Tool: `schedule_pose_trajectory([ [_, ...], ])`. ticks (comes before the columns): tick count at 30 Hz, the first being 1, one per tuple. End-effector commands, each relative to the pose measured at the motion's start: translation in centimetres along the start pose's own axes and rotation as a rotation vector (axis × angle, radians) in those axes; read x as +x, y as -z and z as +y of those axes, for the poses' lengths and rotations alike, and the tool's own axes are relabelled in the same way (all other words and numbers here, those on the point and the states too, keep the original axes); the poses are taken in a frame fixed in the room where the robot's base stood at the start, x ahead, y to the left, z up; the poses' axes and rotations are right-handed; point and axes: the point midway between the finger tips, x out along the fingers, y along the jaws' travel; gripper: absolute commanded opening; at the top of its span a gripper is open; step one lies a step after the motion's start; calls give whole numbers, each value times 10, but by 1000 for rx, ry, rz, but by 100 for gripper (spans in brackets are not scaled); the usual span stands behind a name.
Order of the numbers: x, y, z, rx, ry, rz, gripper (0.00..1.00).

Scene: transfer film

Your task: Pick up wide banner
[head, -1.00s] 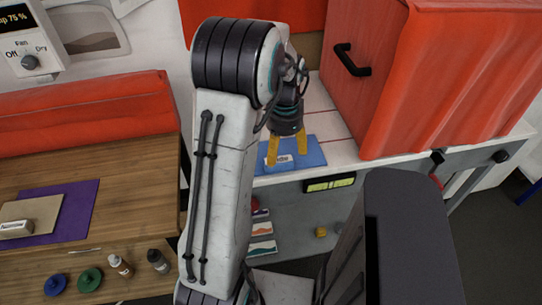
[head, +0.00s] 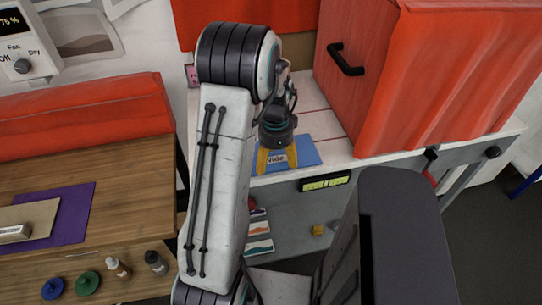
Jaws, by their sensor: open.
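The wide banner appears as a white label (head: 277,159) with dark lettering on a blue mat (head: 306,152), on the white bench behind my arm. My gripper (head: 276,168) has two yellow fingers, spread apart, pointing down over the mat on either side of the label. I cannot tell whether the fingers touch it. My arm hides the left part of the mat.
A red cabinet (head: 440,80) with a black handle stands on the bench at right. At left, a wooden table (head: 120,200) holds a purple mat (head: 78,208) with a tan board and another label, plus bottles (head: 155,262) and blue and green discs (head: 88,283).

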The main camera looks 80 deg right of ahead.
Motion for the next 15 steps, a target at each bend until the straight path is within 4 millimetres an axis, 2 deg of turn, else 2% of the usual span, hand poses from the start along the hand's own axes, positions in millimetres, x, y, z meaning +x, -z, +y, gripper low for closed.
schedule_pose_trajectory([
  [6,21,-1,0,0,-3,-1,75],
  [15,26,-1,-1,0,1,0,75],
])
